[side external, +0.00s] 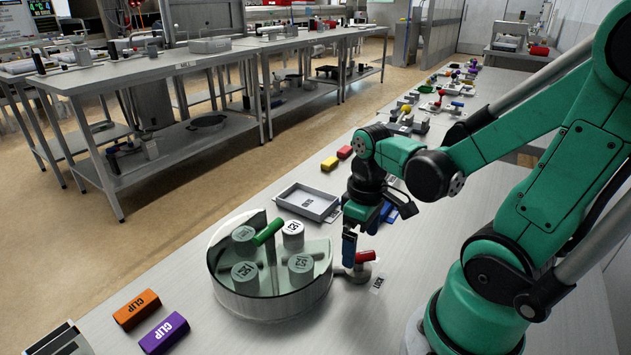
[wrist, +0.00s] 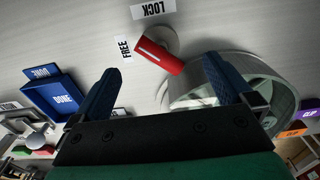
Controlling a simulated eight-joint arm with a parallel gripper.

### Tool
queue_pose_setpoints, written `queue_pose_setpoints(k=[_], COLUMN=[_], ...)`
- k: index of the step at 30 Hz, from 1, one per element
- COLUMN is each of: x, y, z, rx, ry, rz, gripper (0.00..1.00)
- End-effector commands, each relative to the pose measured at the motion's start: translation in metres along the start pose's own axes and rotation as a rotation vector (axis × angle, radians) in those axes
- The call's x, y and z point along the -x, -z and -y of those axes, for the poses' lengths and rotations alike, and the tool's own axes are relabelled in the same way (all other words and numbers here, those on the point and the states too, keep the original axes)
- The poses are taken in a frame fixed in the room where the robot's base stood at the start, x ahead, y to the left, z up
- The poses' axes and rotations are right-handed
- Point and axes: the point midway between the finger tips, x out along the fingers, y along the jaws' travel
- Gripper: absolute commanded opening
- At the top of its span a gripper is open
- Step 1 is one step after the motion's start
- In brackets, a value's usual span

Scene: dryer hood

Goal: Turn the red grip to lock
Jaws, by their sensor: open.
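The red grip (side external: 365,256) sits on a round metal base at the right side of the round glass-lidded hood (side external: 262,306). In the wrist view the red grip (wrist: 158,57) lies tilted, one end near the FREE label (wrist: 124,48). The LOCK label (wrist: 153,9) is beyond the base; it also shows in the side view (side external: 377,284). My gripper (side external: 350,250) points down close to the red grip. In the wrist view my gripper (wrist: 161,66) is open, its two blue fingers either side of the red grip. I cannot tell whether either finger touches it.
The hood has a green handle (side external: 268,232) and several grey cylinders inside. A grey tray (side external: 308,202) stands behind it. A blue DONE tray (wrist: 60,97) is left in the wrist view. Orange (side external: 136,309) and purple (side external: 164,334) CLIP blocks lie at front left.

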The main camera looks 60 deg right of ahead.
Motion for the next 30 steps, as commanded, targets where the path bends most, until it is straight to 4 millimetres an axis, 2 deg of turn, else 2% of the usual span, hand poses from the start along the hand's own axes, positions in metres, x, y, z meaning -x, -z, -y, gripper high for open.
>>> queue_pose_setpoints(k=[8, 12, 18, 27, 30], x=[0.033, 0.041, 0.058, 0.082, 0.085], y=[-0.001, 0.025, 0.053, 0.076, 0.08], z=[0.0, 0.017, 0.043, 0.076, 0.075], rx=[-0.002, 0.007, 0.004, 0.0, -0.004], ry=[-0.001, -0.05, -0.056, 0.001, 0.0], rz=[0.0, -0.172, -0.396, -0.621, -0.568], gripper=[1.0, 1.0, 1.0, 1.0, 1.0])
